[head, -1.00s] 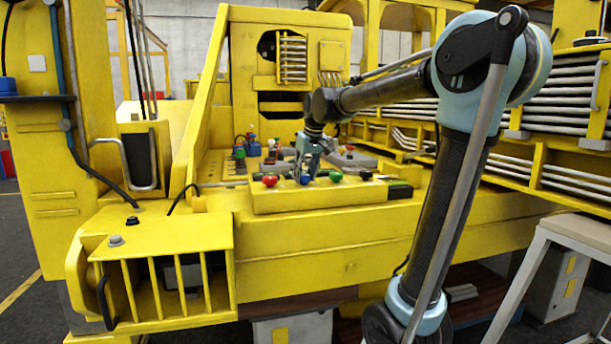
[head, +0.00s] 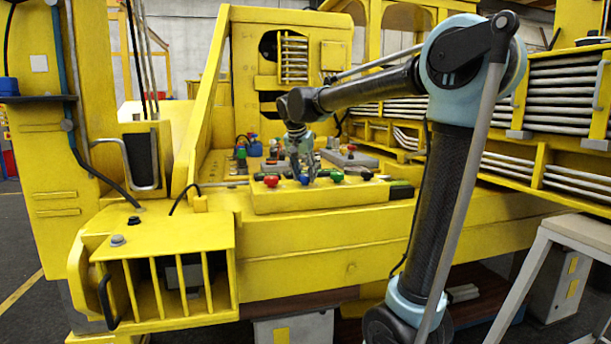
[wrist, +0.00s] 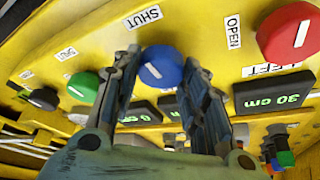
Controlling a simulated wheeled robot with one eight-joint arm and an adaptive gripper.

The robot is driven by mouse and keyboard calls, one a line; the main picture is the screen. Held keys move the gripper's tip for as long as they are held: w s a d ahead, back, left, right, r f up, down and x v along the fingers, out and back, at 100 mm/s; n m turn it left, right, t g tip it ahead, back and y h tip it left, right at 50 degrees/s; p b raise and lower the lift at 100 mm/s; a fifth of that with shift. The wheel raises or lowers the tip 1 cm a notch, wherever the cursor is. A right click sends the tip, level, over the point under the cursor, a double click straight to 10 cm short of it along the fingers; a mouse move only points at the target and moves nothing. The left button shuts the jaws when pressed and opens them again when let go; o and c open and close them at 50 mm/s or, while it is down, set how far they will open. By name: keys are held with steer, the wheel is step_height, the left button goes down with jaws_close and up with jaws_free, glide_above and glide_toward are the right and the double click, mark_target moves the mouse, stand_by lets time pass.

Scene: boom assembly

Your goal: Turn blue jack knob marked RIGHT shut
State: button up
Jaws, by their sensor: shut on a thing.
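The blue knob (wrist: 161,70) sits between the two fingers of my gripper (wrist: 162,58) in the wrist view, and the gripper is shut on it. A short white slanted line marks its face. A SHUT label (wrist: 142,17) lies above it and slightly left; an OPEN label (wrist: 233,30) lies to its right. No RIGHT label is readable; the fingers cover part of the panel below the knob. In the head view my gripper (head: 302,172) reaches down onto the yellow control panel (head: 330,198), with the blue knob (head: 304,180) at its tips.
A red knob (wrist: 289,31) with a LEFT label (wrist: 270,69) and a display reading 30 cm (wrist: 275,93) is right of the fingers. A green knob (wrist: 83,87) is close to the left finger. A yellow side wall (head: 200,100) rises left of the panel.

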steer(key=shift+a+m+h, duration=0.1)
steer(key=shift+m+h, duration=0.2)
steer(key=shift+m, duration=0.3)
steer(key=o, duration=1.1)
steer(key=shift+c, duration=0.2)
steer(key=v, duration=1.1)
steer(key=shift+r, duration=0.4)
